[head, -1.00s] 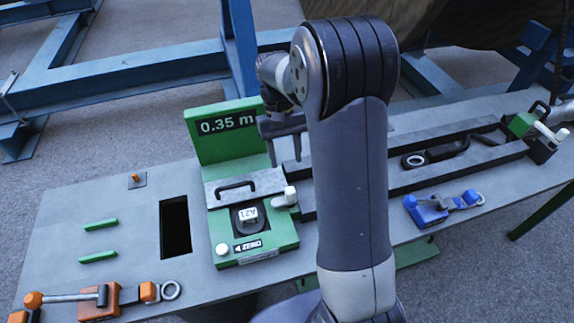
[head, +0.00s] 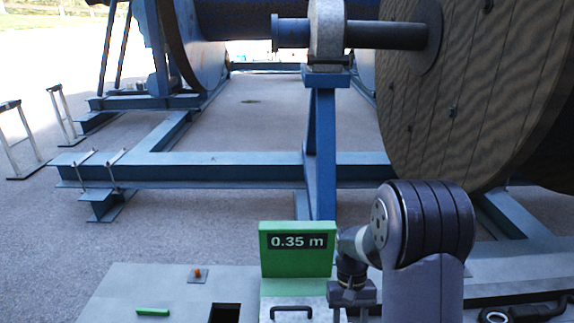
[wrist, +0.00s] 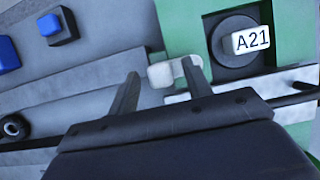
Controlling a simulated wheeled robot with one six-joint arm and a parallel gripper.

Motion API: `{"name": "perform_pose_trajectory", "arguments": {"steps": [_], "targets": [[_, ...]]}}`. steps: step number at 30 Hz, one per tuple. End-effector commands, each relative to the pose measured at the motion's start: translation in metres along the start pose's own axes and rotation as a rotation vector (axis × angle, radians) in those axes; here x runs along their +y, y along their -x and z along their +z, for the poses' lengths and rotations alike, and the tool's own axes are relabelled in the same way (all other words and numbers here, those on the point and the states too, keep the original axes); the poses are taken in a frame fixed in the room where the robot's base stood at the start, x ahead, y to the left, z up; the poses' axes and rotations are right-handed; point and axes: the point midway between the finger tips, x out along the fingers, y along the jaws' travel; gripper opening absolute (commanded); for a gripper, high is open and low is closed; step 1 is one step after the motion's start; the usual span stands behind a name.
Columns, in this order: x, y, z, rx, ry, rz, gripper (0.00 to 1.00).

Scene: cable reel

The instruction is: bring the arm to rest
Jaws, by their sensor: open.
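My gripper (wrist: 162,90) is open, with its two fingers apart and nothing held between them in the wrist view. It hangs over the bench beside the green measuring unit, and a white knob (wrist: 175,72) shows beyond the fingertips; I cannot tell the gap to it. In the head view my arm (head: 425,235) stands at the lower right, bent, and the gripper's fingers run to the bottom edge of the picture. The green panel (head: 297,265) reading 0.35 m stands just left of my wrist. A dial marked A21 (wrist: 250,41) shows in the wrist view.
The grey bench (head: 150,295) carries an orange peg (head: 198,273), a green bar (head: 152,312) and a dark opening (head: 224,313). Behind stand a blue steel frame (head: 250,172) and a large wooden reel (head: 450,100). Blue parts (wrist: 58,26) lie on the bench.

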Motion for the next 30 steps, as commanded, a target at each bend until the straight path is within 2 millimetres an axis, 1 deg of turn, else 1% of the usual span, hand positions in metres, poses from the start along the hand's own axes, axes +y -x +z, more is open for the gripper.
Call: {"name": "perform_pose_trajectory", "arguments": {"steps": [1, 4, 11, 18, 22, 26, 30], "targets": [[0.0, -0.006, 0.001, -0.004, 0.0, 0.0, 0.47], [0.0, -0.015, 0.001, -0.001, 0.0, 0.0, 0.47], [0.0, -0.014, 0.0, 0.001, -0.044, -0.019, 0.47], [0.0, -0.013, 0.0, 0.001, -0.041, -0.017, 0.47], [0.0, -0.01, 0.0, 0.001, -0.002, 0.0, 0.47], [0.0, 0.008, -0.001, 0.006, 0.001, 0.0, 0.47], [0.0, 0.036, -0.001, 0.006, 0.001, 0.0, 0.47]]}}
